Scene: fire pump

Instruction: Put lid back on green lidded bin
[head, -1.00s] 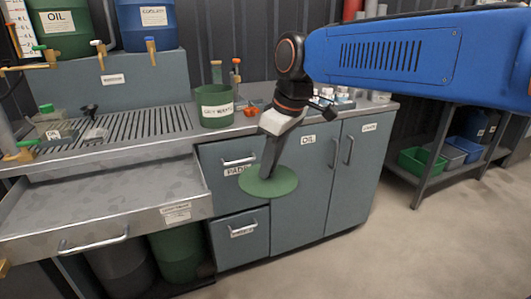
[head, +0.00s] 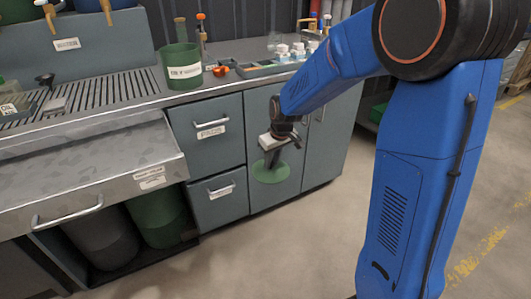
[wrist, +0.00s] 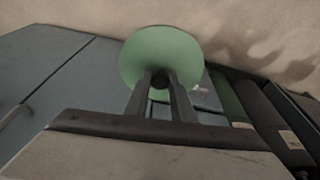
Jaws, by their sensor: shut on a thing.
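My gripper (head: 272,160) is shut on the round green lid (head: 270,174) and holds it in the air in front of the grey cabinet doors. The lid is below counter height, to the right of and lower than the bin. In the wrist view the fingertips (wrist: 160,82) close on the dark knob at the middle of the lid (wrist: 160,48). The green bin (head: 181,55) stands upright and open on the counter, near its front edge, with a white label on its side. The bin is not clearly seen in the wrist view.
The metal counter (head: 140,110) has a slotted drain area at left. An open drawer (head: 95,185) juts out at left, above a dark bin and a green bin (head: 160,215). A tray of small items (head: 270,65) is right of the open bin. The floor in front is clear.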

